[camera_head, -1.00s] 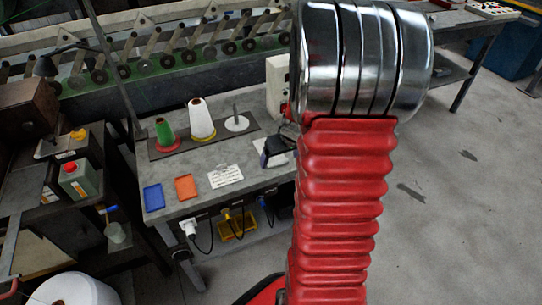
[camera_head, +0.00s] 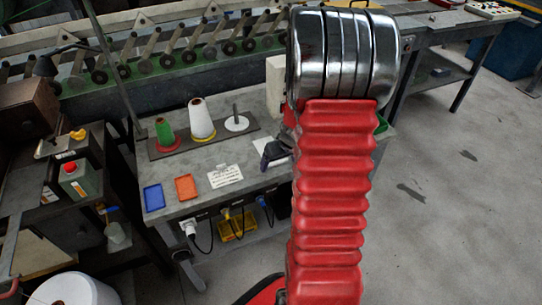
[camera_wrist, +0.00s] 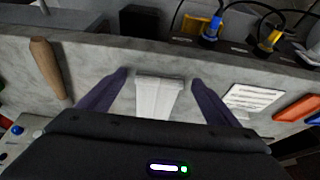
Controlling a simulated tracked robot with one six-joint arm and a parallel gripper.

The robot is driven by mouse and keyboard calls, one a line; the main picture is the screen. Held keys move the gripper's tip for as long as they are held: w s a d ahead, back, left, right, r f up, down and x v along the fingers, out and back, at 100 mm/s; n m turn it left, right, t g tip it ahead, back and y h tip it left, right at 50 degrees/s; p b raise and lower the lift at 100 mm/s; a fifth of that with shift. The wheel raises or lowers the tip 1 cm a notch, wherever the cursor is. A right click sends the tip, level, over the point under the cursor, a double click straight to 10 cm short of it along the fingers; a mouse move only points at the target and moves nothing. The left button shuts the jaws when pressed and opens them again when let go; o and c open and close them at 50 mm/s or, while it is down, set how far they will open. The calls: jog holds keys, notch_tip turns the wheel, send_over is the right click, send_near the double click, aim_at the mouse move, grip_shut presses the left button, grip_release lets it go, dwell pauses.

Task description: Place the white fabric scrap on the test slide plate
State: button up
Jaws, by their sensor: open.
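A pale white piece (camera_wrist: 157,97), apparently the fabric scrap, lies on the grey bench top in the wrist view. My gripper (camera_wrist: 160,78) is open, with its two dark purple fingers on either side of the piece and a gap on each side. Its near end is hidden behind the gripper body. In the head view, my red arm hides most of the gripper; a dark finger (camera_head: 275,153) shows left of the arm. I cannot pick out the test slide plate for certain.
A wooden handle (camera_wrist: 47,68) lies left in the wrist view. A printed card (camera_head: 225,176), an orange tray (camera_head: 186,187) and a blue tray (camera_head: 154,197) lie left of my arm in the head view. Cones (camera_head: 201,120) stand behind. Cables run along the bench front.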

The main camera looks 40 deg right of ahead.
jog(key=shift+c, duration=0.2)
jog(key=c, duration=1.2)
jog(key=shift+r, duration=0.15)
notch_tip(320, 180, up, 10)
jog(key=shift+f, duration=0.15)
dwell(0.4)
